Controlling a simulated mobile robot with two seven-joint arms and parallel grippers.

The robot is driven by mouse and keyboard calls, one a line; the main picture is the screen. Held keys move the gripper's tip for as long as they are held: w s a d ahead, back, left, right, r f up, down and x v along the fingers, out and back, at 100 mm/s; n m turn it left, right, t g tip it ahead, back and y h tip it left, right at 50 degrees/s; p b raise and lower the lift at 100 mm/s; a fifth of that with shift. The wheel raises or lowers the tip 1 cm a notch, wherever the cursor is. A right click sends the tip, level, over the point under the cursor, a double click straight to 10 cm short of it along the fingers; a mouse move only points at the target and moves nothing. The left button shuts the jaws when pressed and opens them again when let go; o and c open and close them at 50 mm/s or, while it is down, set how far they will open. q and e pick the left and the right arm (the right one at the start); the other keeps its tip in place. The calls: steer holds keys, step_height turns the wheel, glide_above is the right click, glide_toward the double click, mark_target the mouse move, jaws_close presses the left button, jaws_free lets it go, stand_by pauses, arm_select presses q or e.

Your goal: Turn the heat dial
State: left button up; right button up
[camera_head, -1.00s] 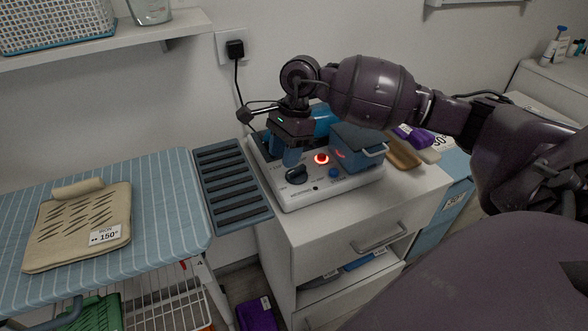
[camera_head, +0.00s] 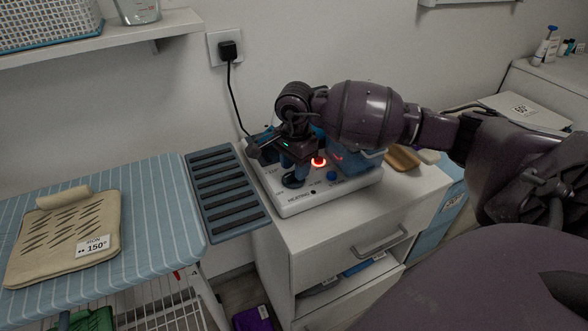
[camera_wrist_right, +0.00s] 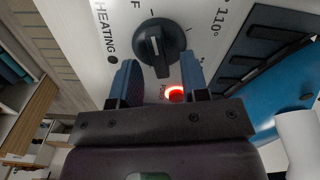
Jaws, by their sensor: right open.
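The heat dial (camera_head: 293,181) is a black round knob on the front left of the white steam station's top panel (camera_head: 310,199). In the right wrist view the dial (camera_wrist_right: 157,46) has a light pointer mark, with "HEATING", "110°" and tick marks printed around it. My right gripper (camera_head: 296,167) is open just above the dial and partly covers it in the head view. In the wrist view its two blue fingers (camera_wrist_right: 158,72) point at the panel, one to each side of the dial's lower part. Contact cannot be told. My left gripper is not in view.
A slatted grey-blue rest (camera_head: 227,192) lies left of the station. The striped ironing board (camera_head: 150,200) holds a beige pad (camera_head: 62,240). A black cord (camera_head: 233,100) runs to the wall plug.

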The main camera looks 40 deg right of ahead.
steer(key=shift+f, duration=0.6)
steer(key=shift+c, duration=0.4)
jaws_close()
